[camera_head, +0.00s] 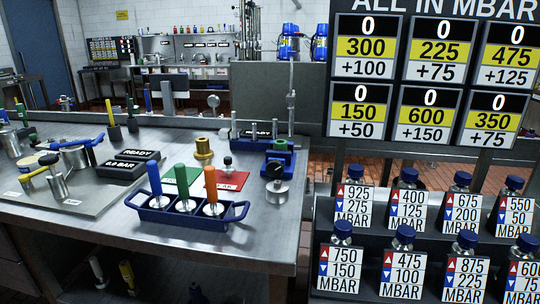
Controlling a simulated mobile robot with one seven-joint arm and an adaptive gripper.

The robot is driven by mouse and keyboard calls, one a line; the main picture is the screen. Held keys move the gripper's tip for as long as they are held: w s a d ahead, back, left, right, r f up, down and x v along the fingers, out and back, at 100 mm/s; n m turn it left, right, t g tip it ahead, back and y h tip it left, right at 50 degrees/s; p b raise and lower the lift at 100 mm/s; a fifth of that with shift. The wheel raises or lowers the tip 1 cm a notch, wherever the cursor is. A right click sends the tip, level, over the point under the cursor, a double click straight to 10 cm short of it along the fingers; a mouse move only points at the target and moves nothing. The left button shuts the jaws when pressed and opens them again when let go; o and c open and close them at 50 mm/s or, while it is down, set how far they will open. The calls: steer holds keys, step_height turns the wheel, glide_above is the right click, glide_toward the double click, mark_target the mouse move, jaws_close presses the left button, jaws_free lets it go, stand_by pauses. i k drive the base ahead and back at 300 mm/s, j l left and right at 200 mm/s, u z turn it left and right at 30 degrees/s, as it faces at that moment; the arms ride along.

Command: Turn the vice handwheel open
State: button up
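A small blue vice-like fixture (281,156) stands at the right end of the steel workbench. A dark round part (275,170) sits at its front and may be the handwheel; it is too small to tell for sure, and so is how far the jaws are open. A metal cylinder (277,191) stands just in front of it. My gripper is not in view.
A blue carrier (187,213) with three coloured-handled tools stands on the workbench (135,240), left of the fixture. A brass part (203,150) and red mat (229,181) lie between. Labelled bottles (341,234) and a number board (436,80) fill the right side.

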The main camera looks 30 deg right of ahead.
mark_target(274, 168)
steer(key=l+z, duration=0.15)
steer(key=z, duration=0.75)
